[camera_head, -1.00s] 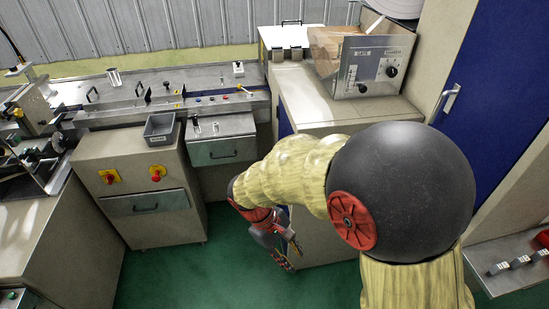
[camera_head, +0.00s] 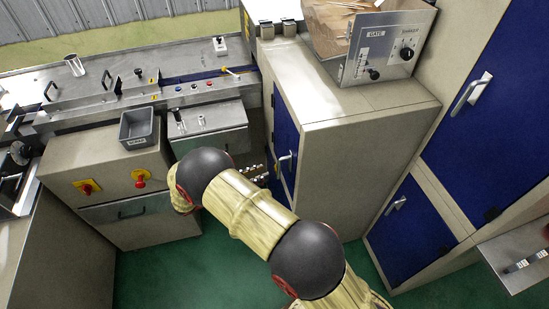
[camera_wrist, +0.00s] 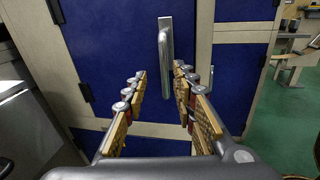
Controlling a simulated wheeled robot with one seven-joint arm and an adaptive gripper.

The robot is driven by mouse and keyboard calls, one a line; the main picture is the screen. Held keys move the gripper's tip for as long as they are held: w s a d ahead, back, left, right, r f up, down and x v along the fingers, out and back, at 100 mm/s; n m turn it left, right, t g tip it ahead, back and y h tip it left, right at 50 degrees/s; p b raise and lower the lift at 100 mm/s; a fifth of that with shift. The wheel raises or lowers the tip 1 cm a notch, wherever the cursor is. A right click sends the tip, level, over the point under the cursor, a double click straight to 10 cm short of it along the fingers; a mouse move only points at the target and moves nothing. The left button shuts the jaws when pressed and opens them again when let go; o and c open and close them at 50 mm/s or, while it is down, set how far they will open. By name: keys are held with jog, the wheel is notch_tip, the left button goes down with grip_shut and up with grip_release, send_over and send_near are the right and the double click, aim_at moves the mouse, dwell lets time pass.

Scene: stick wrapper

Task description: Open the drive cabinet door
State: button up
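A blue cabinet door fills most of the wrist view (camera_wrist: 115,60), with a vertical metal handle (camera_wrist: 165,60) near its right edge. My gripper (camera_wrist: 160,73) is open, its two fingers apart, with the handle ahead of and between them in the picture. I cannot tell whether either finger touches it. In the head view my gripper (camera_head: 253,173) is mostly hidden behind my arm, beside the blue door (camera_head: 285,135) of the middle cabinet and its handle (camera_head: 285,157). That door looks shut. No label shows which cabinet is the drive cabinet.
A tall cabinet on the right has an upper blue door (camera_head: 510,110) and a lower one (camera_head: 408,235). A control box (camera_head: 385,45) stands on the middle cabinet. A machine bench (camera_head: 110,165) with a grey bin (camera_head: 138,128) stands left. Green floor (camera_head: 170,275) is open in front.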

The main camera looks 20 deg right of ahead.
aim_at(279, 166)
jog(key=x, duration=0.2)
jog(key=b+x, duration=0.1)
jog(key=x, duration=0.2)
jog(key=r+x, duration=0.1)
jog(key=x, duration=0.2)
jog(key=shift+s+d, duration=0.1)
jog(key=shift+s, duration=0.2)
jog(key=shift+c, duration=0.9)
grip_shut()
